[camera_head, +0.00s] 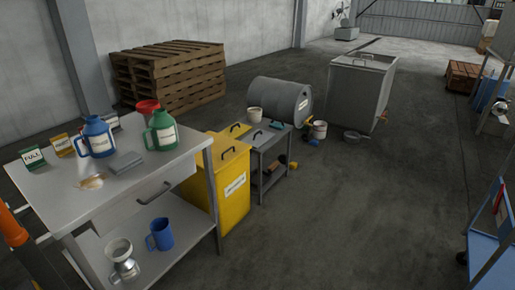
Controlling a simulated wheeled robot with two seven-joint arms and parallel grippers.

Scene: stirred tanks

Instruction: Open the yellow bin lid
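The yellow bin (232,199) stands on the floor between the grey workbench and a small grey side table. It has a white label on its front. Its yellow lid (217,143) lies flat on top and looks shut, with a black handle (229,152) on it. Another yellow piece with a small dark handle (236,126) shows just behind the lid; I cannot tell whether it belongs to the same bin. The bin's left side is partly hidden by the workbench. Neither of my grippers is in view.
The workbench (125,184) holds blue, green and red containers and stands close on the bin's left. The side table (272,142) stands close on its right. A grey drum (280,97) and wooden pallets (168,75) are behind. Open floor (345,215) lies to the right.

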